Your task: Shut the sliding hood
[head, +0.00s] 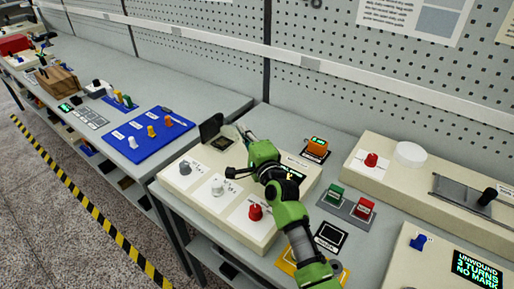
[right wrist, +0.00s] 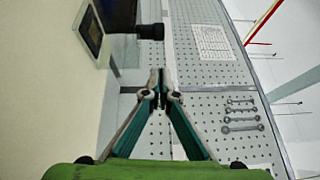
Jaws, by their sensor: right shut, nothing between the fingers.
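A grey metal plate with a black knob (head: 462,190), which looks like the sliding hood, lies on the long cream housing (head: 385,165) at the right. Its right end is cut off by the picture edge, so I cannot tell how far it is slid. My right gripper (head: 243,133) is over the back of the nearer cream control box (head: 238,238), well left of that plate. In the right wrist view its fingertips (right wrist: 160,78) meet, shut and empty. A small black upright flap (head: 211,128) stands on the box beside the gripper. My left gripper is not in view.
The control box carries grey, white and red knobs. Green and red switches (head: 350,205) and an orange-topped device (head: 317,148) stand between box and housing. A display panel (head: 470,270) is at the lower right. A perforated wall (head: 200,40) backs the benches.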

